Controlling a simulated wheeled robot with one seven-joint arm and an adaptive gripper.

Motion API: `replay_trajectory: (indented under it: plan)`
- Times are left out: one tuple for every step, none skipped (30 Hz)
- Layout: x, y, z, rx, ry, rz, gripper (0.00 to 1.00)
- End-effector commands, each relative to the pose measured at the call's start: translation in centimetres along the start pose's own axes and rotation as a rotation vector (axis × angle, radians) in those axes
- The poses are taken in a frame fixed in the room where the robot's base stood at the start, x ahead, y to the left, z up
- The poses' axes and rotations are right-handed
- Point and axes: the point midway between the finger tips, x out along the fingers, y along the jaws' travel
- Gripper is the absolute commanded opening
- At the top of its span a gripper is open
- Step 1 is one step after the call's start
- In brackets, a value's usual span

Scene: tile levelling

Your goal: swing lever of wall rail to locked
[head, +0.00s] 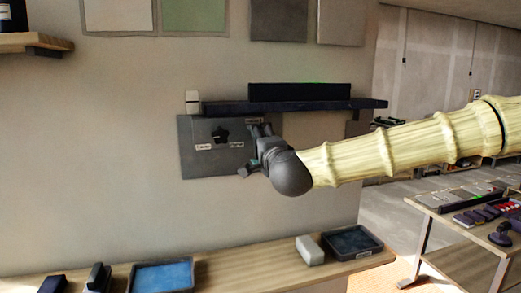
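The wall rail (300,106) is a long dark bar fixed to the wall, with a dark box-like piece (300,91) on top. Below its left part is a grey panel (200,165) with a dark star-shaped knob (220,134) and several small white labels, too small to read surely. My gripper (254,150) is at the right part of the panel, just under the rail, close to or touching the panel. Its dark body hides part of the panel there. I cannot make out a separate lever. Whether the fingers are open or shut on something is unclear.
A small white block (192,101) is at the rail's left end. A wooden bench (225,272) below holds a blue tray (163,277), a white block (309,250) and a dark tray (352,241). Another table (450,215) with tools stands right. Wall left of the panel is clear.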

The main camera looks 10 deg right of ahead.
Motion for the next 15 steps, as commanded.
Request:
replay_trajectory:
  plan:
    - [0.2, -0.65, -0.33, 0.008, 0.008, -0.01, 0.33]
    - [0.2, -0.67, -0.32, 0.011, 0.008, -0.01, 0.33]
    - [0.2, -0.69, -0.31, 0.014, 0.008, -0.01, 0.33]
    - [0.2, -0.71, -0.3, 0.015, 0.007, -0.01, 0.33]
    - [0.2, -0.72, -0.29, 0.016, 0.007, -0.01, 0.33]
    - [0.2, -0.73, -0.29, 0.017, 0.007, -0.01, 0.33]
    - [0.2, -0.74, -0.29, 0.017, 0.007, -0.011, 0.33]
    - [0.2, -0.75, -0.28, 0.017, 0.007, -0.011, 0.33]
    - [0.2, -0.76, -0.28, 0.017, 0.007, -0.011, 0.33]
    - [0.2, -0.77, -0.28, 0.016, 0.007, -0.011, 0.33]
    - [0.2, -0.77, -0.27, 0.016, 0.007, -0.011, 0.33]
    - [0.2, -0.78, -0.27, 0.016, 0.007, -0.011, 0.33]
    - [0.2, -0.78, -0.27, 0.016, 0.007, -0.011, 0.33]
    - [0.2, -0.78, -0.27, 0.016, 0.007, -0.011, 0.33]
    - [0.19, -0.78, -0.26, 0.016, 0.007, -0.011, 0.81]
